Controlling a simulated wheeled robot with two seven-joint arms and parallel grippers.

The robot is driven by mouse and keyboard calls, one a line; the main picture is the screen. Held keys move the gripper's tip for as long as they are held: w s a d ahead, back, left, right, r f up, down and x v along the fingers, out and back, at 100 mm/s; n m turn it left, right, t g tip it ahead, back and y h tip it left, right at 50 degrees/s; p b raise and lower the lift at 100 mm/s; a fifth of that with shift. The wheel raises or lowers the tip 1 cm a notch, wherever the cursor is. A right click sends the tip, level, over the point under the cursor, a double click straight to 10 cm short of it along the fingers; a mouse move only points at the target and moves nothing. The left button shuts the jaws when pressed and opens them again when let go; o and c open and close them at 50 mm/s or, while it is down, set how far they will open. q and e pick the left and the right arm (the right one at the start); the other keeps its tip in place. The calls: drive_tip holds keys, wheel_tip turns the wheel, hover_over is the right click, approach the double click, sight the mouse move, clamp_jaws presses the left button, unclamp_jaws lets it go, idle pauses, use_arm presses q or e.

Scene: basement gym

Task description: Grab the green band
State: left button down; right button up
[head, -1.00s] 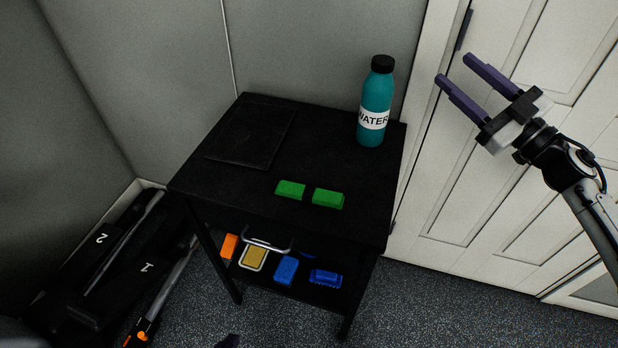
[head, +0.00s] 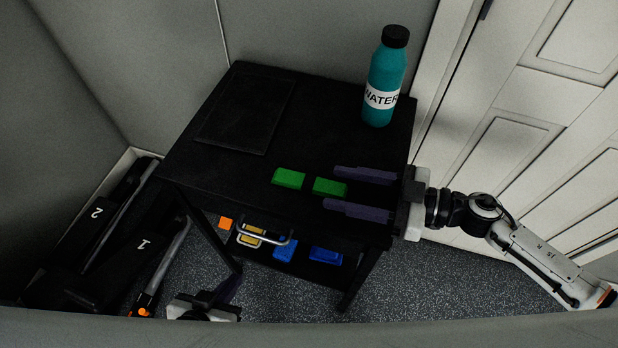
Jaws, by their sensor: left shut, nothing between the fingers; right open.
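Two small green blocks, which look like folded green bands, lie side by side on the black table top: the left one (head: 289,178) and the right one (head: 322,188). My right gripper (head: 331,188) is open and reaches in from the right, its purple fingers pointing left. In the picture its fingertips lie on either side of the right green band; I cannot tell whether they are down at its height. My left gripper (head: 237,279) is low at the bottom, in front of the table, shut and empty, partly cut off by a grey edge.
A teal water bottle (head: 386,80) stands at the table's back right, behind my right gripper. A dark flat pad (head: 246,115) lies at the back left. The lower shelf holds orange, yellow and blue pieces (head: 325,256). Black numbered cases (head: 120,262) lie on the floor at left.

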sight(316, 183)
drive_tip(key=x, duration=0.5)
drive_tip(key=shift+w+a, duration=0.1)
drive_tip(key=shift+a, duration=0.05)
drive_tip(key=c, duration=1.2)
